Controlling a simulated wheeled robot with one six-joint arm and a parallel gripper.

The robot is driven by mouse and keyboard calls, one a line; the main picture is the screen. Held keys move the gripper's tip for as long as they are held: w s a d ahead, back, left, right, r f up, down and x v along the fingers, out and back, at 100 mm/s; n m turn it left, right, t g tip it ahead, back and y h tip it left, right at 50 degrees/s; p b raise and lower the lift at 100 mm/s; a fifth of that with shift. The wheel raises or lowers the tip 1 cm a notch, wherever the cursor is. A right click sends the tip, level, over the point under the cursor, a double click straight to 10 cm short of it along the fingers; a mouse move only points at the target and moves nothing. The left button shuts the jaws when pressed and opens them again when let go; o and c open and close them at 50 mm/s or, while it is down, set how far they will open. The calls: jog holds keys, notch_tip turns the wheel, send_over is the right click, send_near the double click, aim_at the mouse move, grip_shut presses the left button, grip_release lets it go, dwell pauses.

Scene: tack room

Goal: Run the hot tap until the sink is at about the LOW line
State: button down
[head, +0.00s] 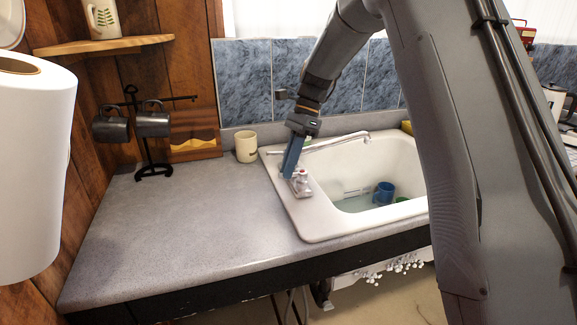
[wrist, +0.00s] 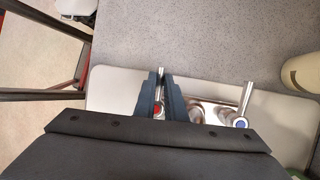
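The white sink (head: 315,222) is set in the grey counter. Shallow water (head: 352,204) covers its floor, and pale marks (head: 357,190) show on the inner wall just above it; their lettering is too small to read. A blue mug (head: 384,192) stands in the water. The long spout (head: 335,141) reaches over the basin; I see no clear stream from it. My gripper (head: 288,174) is down at the tap base. In the wrist view its fingers (wrist: 161,78) close on the red-marked hot tap lever (wrist: 160,71). The blue-marked cold lever (wrist: 246,98) stands free to the right.
A cream mug (head: 246,147) stands behind the sink's left corner. A black mug stand (head: 150,150) holds dark mugs at the back left. A paper roll (head: 30,170) fills the near left. The counter's (head: 190,230) middle is clear. A green item (head: 403,199) is partly visible in the basin.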

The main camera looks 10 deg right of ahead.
jog(key=n, duration=0.1)
jog(key=s+n+g+h+p, duration=0.1)
jog(key=shift+r+n+p, duration=0.1)
jog(key=shift+n+p, duration=0.2)
jog(key=shift+n, duration=0.1)
jog(key=shift+s+d+n+h, duration=0.15)
jog(key=shift+n+h, duration=0.05)
jog(key=shift+n, duration=0.4)
jog(key=shift+s+d+n+h, duration=0.1)
jog(key=shift+s+n+h, duration=0.1)
jog(key=shift+n, duration=0.4)
jog(key=c, duration=1.8)
grip_release()
jog(key=shift+w, duration=0.1)
jog(key=shift+b+v, duration=1)
jog(key=shift+v, duration=2.8)
